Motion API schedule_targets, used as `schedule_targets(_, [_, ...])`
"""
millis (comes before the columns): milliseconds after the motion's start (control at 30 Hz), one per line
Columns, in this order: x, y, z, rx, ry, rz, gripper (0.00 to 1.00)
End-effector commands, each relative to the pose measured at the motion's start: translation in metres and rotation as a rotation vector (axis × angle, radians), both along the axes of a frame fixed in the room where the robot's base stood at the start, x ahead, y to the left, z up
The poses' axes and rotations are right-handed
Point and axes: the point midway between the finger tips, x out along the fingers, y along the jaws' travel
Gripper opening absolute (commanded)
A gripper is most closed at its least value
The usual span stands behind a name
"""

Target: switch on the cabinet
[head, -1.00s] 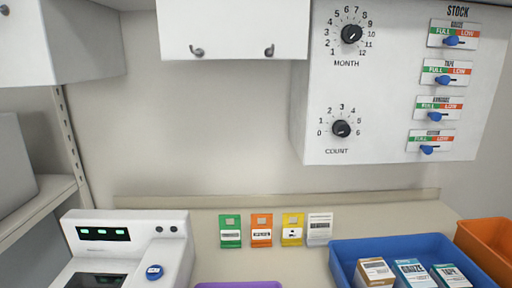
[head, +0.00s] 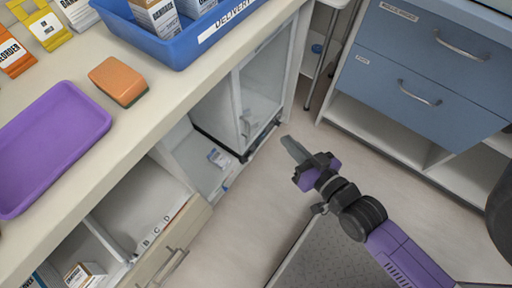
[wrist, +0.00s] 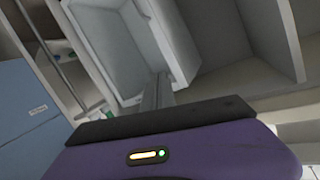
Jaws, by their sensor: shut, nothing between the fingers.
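A white cabinet (head: 262,85) with a clear front and a small handle stands under the counter in the head view. A dark strip with small parts (head: 262,140) runs along its lower front edge; I cannot make out a switch or its state. My gripper (head: 290,146) is shut and empty, out in front of the cabinet's lower front, apart from it as far as I can tell. In the wrist view, the shut fingers (wrist: 158,90) point toward a pale box-like compartment (wrist: 115,45); I cannot tell surely whether it is the same cabinet.
The counter above holds a purple tray (head: 103,122), an orange-brown sponge (head: 120,82) and a blue delivery bin (head: 178,48). A pulled-out drawer (head: 190,222) juts out at lower left. Blue drawers (head: 400,85) stand at right. Open floor (head: 232,215) lies between.

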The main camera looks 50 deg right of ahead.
Motion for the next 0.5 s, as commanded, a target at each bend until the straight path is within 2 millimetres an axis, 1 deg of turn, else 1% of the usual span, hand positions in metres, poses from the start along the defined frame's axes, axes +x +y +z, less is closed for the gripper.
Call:
schedule_targets(33, [0.011, -0.021, -0.05, 0.083, -0.005, -0.062, 0.0])
schedule_targets(67, [0.015, -0.032, -0.071, 0.142, -0.007, -0.097, 0.0])
schedule_targets(100, [0.022, -0.047, -0.099, 0.226, -0.012, -0.146, 0.0])
schedule_targets(167, [0.03, -0.069, -0.141, 0.367, -0.024, -0.226, 0.0])
schedule_targets(200, [0.035, -0.083, -0.17, 0.469, -0.035, -0.282, 0.0])
schedule_targets(267, [0.043, -0.103, -0.211, 0.633, -0.057, -0.368, 0.0])
schedule_targets(300, [0.048, -0.116, -0.238, 0.751, -0.075, -0.429, 0.0])
schedule_targets(367, [0.056, -0.132, -0.278, 0.942, -0.106, -0.522, 0.0])
schedule_targets(400, [0.061, -0.141, -0.304, 1.082, -0.133, -0.591, 0.0])
schedule_targets(467, [0.068, -0.15, -0.34, 1.304, -0.171, -0.693, 0.0])
schedule_targets(500, [0.072, -0.152, -0.36, 1.452, -0.195, -0.76, 0.0])
